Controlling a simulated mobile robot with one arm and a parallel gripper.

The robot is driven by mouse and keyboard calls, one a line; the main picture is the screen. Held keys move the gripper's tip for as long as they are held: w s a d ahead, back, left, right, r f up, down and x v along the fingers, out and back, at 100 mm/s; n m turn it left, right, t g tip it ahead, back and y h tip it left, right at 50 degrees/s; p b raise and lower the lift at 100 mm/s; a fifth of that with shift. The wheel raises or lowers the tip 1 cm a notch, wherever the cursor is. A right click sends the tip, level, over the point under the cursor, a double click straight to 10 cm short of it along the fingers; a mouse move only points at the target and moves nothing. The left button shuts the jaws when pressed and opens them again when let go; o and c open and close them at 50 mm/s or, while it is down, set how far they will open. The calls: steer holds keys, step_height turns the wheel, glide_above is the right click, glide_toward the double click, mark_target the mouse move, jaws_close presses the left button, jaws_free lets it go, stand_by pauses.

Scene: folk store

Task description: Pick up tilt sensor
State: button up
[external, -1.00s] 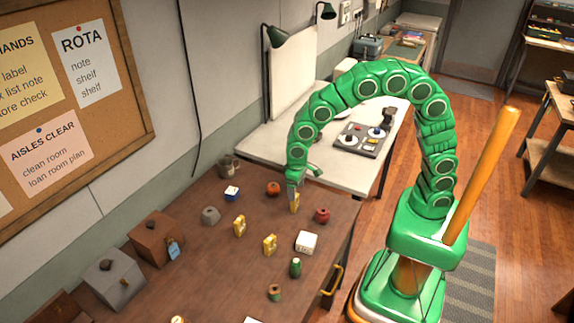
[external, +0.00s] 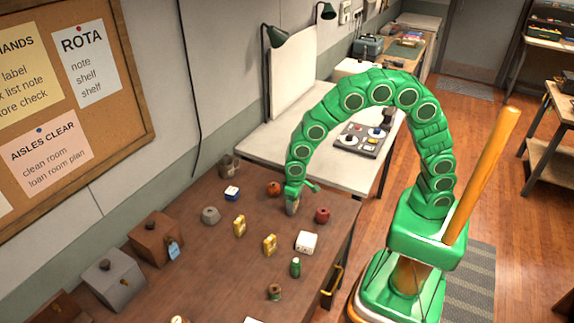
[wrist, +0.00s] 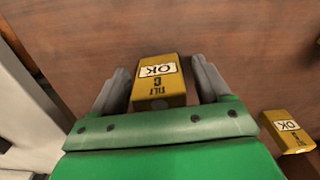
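A yellow box-shaped tilt sensor (wrist: 158,84) marked "TILT C" with a white OK label shows in the wrist view. It lies between the two grey fingers of my gripper (wrist: 159,68), with a narrow gap on each side. The gripper is open around it. In the external view my gripper (external: 292,207) points down at the table top, and the sensor there is hidden behind it. A second yellow box (wrist: 288,131) with an OK label lies to the right in the wrist view. Two yellow boxes (external: 239,226) (external: 270,244) stand on the table in the external view.
On the brown table (external: 225,270), a red round object (external: 322,215) is right of my gripper and an orange one (external: 273,189) left. A white box (external: 307,242), green bottle (external: 295,267), blue-and-white box (external: 232,194) and grey object (external: 210,215) stand nearby.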

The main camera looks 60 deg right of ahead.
steer(key=c, duration=1)
steer(key=shift+r, duration=0.55)
step_height(320, 180, up, 2)
steer(key=shift+r, duration=0.15)
steer(key=s+d+r, duration=0.2)
steer(key=s+r, duration=0.1)
steer(key=s, duration=0.1)
steer(key=s+d+r, duration=0.2)
steer(key=s+r, duration=0.1)
steer(key=s, duration=0.1)
steer(key=s+d+r, duration=0.2)
steer(key=s+r, duration=0.1)
steer(key=s, duration=0.1)
steer(key=shift+s+d+r, duration=0.15)
steer(key=shift+s+r, duration=0.05)
steer(key=shift+r, duration=0.15)
